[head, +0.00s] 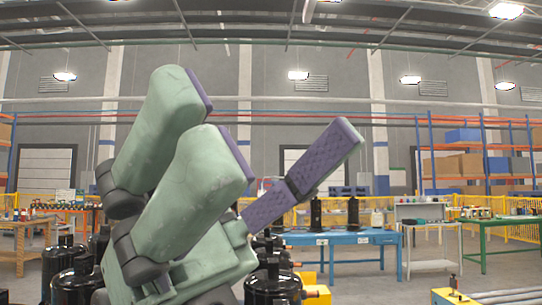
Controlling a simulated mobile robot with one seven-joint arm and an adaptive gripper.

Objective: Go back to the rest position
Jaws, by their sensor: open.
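My gripper (268,128) fills the middle left of the head view, close to the camera and pointing up. Two thick green fingers with purple inner pads stand on its left side. One finger with a purple textured pad leans out to the right. The fingers are spread wide apart and nothing is between them. Black compressors (66,262) stand behind and below it at the lower left. Another black compressor (272,288) shows just right of the gripper's base. The gripper hides part of this group, and the pallet under them cannot be made out.
A blue table (345,238) with black cylinders stands behind on the right. A white cart (430,264) and a green table (490,222) are further right. A wooden workbench (22,240) is at the far left. Yellow fencing and orange shelving (423,160) line the back. The air above the gripper is clear.

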